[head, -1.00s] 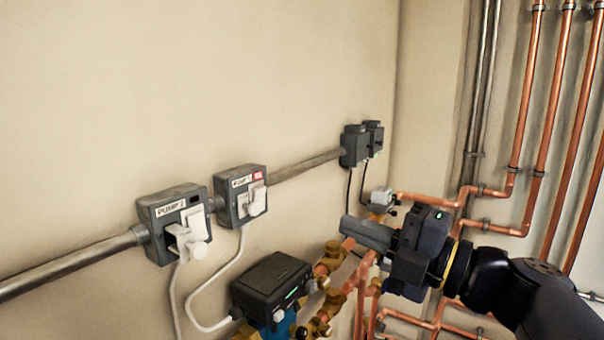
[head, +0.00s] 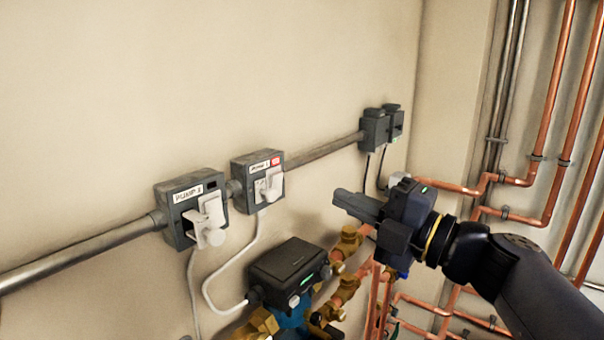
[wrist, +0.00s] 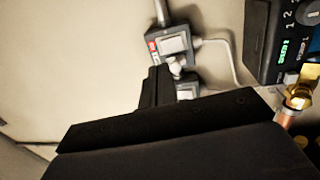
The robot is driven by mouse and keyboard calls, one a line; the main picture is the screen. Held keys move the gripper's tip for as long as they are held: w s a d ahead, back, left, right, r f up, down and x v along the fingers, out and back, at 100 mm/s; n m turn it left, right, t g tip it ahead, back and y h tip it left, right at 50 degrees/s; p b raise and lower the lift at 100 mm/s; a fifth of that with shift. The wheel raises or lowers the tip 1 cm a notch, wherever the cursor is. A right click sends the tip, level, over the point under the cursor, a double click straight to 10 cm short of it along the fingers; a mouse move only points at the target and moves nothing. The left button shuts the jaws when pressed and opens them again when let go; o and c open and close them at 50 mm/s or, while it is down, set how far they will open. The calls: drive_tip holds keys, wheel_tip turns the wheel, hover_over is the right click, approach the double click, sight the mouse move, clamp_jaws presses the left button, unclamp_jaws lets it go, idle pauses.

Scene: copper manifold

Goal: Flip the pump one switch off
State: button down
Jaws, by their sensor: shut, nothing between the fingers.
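The pump one switch (head: 258,182) is a grey box on the wall with a small label, a red tag and a white lever (head: 268,188) on its front. In the wrist view the red-tagged box (wrist: 170,46) is just beyond the fingertips, with its lever partly behind them. My gripper (head: 346,200) is shut and empty, to the right of this switch in the head view and apart from it. Its dark fingers also show in the wrist view (wrist: 154,86). The switch labelled PUMP 2 (head: 188,208), also with a white lever, is left of pump one.
Below the switches is a black pump controller (head: 290,272) with a green light, among brass fittings and copper pipes (head: 375,300). A grey conduit (head: 325,150) links the boxes. Two dark boxes (head: 375,132) are farther right. White cables hang below. The wall above is bare.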

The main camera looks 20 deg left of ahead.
sight(277, 169)
drive_tip(key=p+x, duration=0.2)
drive_tip(key=x, duration=0.7)
drive_tip(key=shift+w+a+p, duration=0.1)
drive_tip(key=shift+a+p, duration=0.2)
drive_tip(key=shift+a, duration=0.05)
drive_tip(key=shift+a+r, duration=0.15)
drive_tip(key=shift+a, duration=0.1)
